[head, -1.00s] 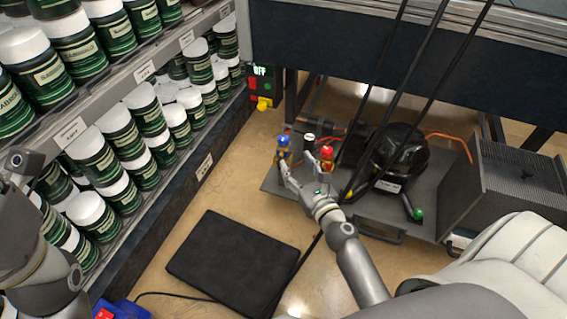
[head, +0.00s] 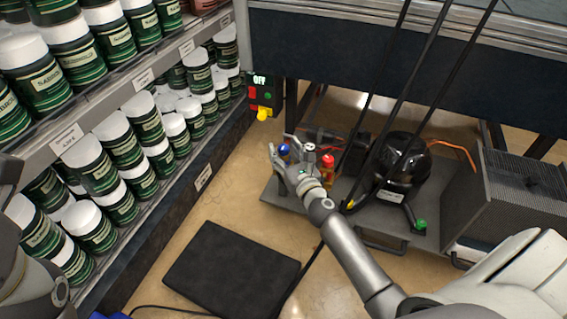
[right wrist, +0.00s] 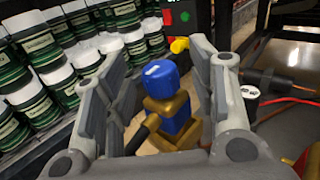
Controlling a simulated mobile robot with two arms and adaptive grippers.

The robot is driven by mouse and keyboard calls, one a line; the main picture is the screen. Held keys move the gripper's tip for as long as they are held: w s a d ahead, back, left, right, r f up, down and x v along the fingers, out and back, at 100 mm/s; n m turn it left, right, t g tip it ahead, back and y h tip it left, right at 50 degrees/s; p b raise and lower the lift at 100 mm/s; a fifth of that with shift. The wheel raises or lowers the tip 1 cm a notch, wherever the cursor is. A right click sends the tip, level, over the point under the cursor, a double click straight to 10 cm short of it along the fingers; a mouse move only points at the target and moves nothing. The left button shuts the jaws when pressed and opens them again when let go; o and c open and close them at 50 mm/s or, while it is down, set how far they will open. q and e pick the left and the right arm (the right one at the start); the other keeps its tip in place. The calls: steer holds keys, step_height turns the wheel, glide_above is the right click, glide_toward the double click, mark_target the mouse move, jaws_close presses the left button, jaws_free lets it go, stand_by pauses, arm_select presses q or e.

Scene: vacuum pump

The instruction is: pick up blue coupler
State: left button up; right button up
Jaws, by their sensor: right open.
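The blue coupler (head: 284,149) stands at the left end of the dark pump platform (head: 283,193), with its lower part hidden behind my gripper in the head view. In the right wrist view the coupler (right wrist: 164,78) has a blue cap and a brass-coloured body. My right gripper (head: 289,148) is open, with one finger on each side of the coupler. I cannot tell whether either finger touches it. In the right wrist view the gripper (right wrist: 160,70) frames the coupler between its fingers. My left gripper is not in view; only part of my left arm shows.
A red coupler (head: 327,170) and a white-topped fitting (head: 309,148) stand just right of my gripper. A black pump (head: 402,163) sits further right. A switch box (head: 263,95) reading OFF is behind. Shelves of green jars (head: 122,138) line the left. A black mat (head: 232,270) lies on the floor.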

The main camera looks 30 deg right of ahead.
steer(key=shift+w, duration=0.7)
jaws_close()
steer(key=shift+r, duration=0.1)
